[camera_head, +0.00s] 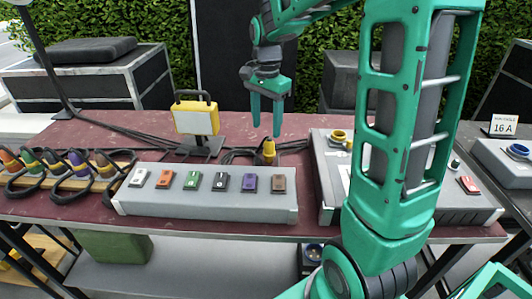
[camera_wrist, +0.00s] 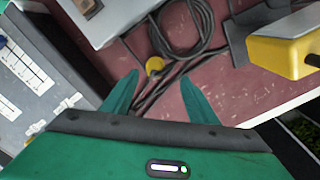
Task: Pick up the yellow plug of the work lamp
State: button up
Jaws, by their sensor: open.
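The yellow plug (camera_head: 269,150) stands on the dark red table, behind the grey box with coloured sockets. In the wrist view the yellow plug (camera_wrist: 155,66) lies beyond the fingertips, between their lines, next to a coil of black cable. The yellow work lamp (camera_head: 196,118) stands to the left of the plug; it also shows at the right of the wrist view (camera_wrist: 285,50). My gripper (camera_head: 265,134) points down above the plug, open and empty. In the wrist view my gripper's two green fingers (camera_wrist: 165,95) are apart with nothing between them.
The grey socket box (camera_head: 205,204) runs along the table's front. A larger grey distribution box (camera_head: 328,180) stands right of the plug, partly hidden by my arm. Several coloured connectors with black cables (camera_head: 62,168) lie at left. Black cable (camera_wrist: 185,25) coils around the plug area.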

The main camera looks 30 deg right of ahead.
aim_at(269, 137)
jog(key=f, duration=0.3)
jog(key=shift+s+d, duration=0.1)
jog(key=shift+d, duration=0.15)
jog(key=shift+s+d+f, duration=0.1)
jog(key=shift+s+f, duration=0.05)
jog(key=shift+f, duration=1.15)
jog(key=shift+s+f, duration=0.1)
jog(key=shift+f, duration=1.2)
jog(key=c, duration=1.2)
